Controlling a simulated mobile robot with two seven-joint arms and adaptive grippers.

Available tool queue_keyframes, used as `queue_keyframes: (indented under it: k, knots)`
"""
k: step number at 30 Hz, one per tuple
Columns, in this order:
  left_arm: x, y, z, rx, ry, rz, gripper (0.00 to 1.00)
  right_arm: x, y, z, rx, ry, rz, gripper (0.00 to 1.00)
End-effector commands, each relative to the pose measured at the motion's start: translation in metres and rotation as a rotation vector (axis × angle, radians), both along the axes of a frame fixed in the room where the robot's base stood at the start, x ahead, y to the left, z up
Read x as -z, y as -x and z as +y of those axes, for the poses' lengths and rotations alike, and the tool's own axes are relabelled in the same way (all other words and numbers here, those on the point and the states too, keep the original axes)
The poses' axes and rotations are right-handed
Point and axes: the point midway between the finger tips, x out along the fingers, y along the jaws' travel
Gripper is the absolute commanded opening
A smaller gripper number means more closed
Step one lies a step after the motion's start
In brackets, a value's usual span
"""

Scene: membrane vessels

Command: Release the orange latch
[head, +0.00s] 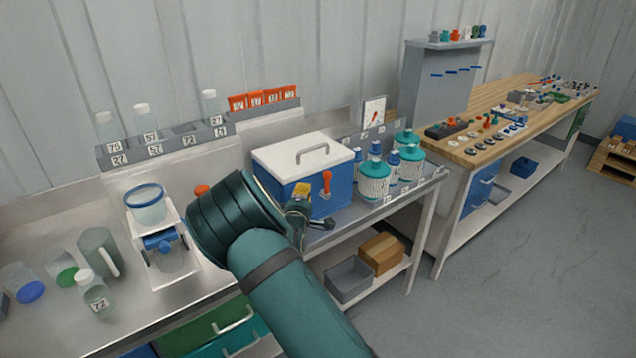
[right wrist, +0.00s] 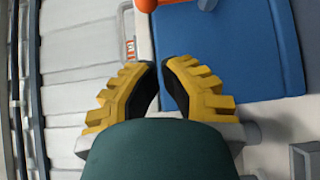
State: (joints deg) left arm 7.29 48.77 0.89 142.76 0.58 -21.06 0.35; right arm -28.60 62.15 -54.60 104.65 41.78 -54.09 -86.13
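The orange latch (head: 327,182) stands upright on the front of a blue box (head: 338,191) with a white handled lid (head: 303,156). In the right wrist view an orange part (right wrist: 147,4) shows cut off at the top edge, by the blue box face (right wrist: 235,45). My right gripper (head: 300,212) is in front of the box, lower and left of the latch, apart from it. In the right wrist view its yellow fingers (right wrist: 158,68) are parted by a narrow gap with nothing between them. My left gripper is not in view.
White jars with teal lids (head: 374,180) stand close to the right of the box. A clear vessel on a white stand (head: 139,236) is left of my arm. Another orange knob (head: 201,190) shows beside my arm. Grey floor lies open at right.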

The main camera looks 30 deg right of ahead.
Motion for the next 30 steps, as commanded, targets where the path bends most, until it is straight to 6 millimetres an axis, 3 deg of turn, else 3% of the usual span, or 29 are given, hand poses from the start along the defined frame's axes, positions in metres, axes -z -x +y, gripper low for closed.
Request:
queue_keyframes:
  k: [6, 15, 30]
  knots:
    - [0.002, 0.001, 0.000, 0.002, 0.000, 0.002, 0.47, 0.001, -0.032, -0.028, 0.000, 0.001, -0.001, 0.00]
    - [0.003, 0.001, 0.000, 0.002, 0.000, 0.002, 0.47, 0.000, -0.032, -0.062, 0.001, -0.001, 0.001, 0.00]
    - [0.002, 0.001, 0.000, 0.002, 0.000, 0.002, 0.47, 0.000, -0.033, -0.065, -0.001, -0.005, 0.001, 0.00]
